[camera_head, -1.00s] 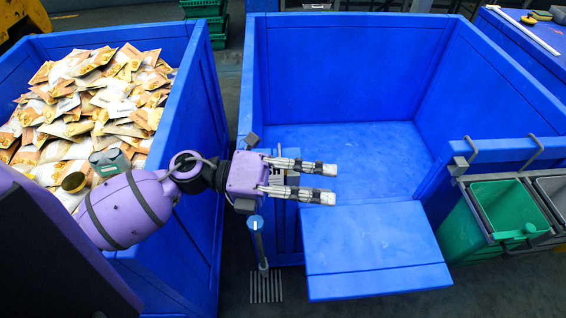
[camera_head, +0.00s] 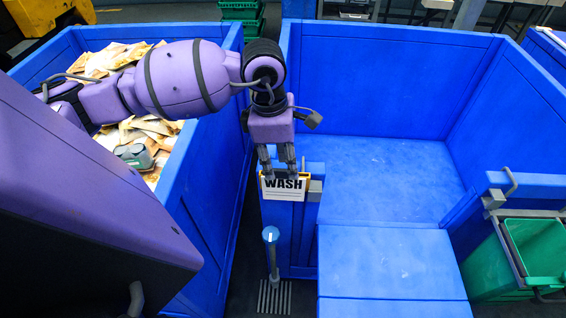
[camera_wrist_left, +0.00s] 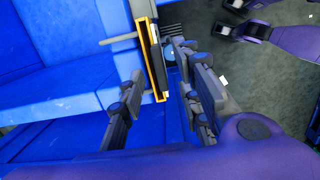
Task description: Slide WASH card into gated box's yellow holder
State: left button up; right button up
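The white WASH card (camera_head: 284,191) is upright at the front left wall of the gated box, its lettering facing the head camera. Yellow edges of the holder (camera_wrist_left: 158,88) show around the card in the head view. In the left wrist view the holder is a narrow yellow frame seen nearly edge-on, with a thin grey edge alongside; how deep the card sits is hard to tell. My left gripper (camera_head: 280,174) points down just above and behind the card, covering its top edge. Its two fingers stand apart, open, also in the left wrist view (camera_wrist_left: 157,62). My right gripper is not in view.
The gated box (camera_head: 385,170) is empty, its front gate (camera_head: 390,265) folded down. A blue bin of packets (camera_head: 215,175) stands at left, a narrow gap between. A blue-topped post (camera_head: 271,245) stands in front of the card. A green bin (camera_head: 535,250) is at right.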

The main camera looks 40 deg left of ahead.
pick_arm(q)
jog(key=shift+d+f, duration=0.1)
jog(key=shift+f, duration=0.9)
grip_shut()
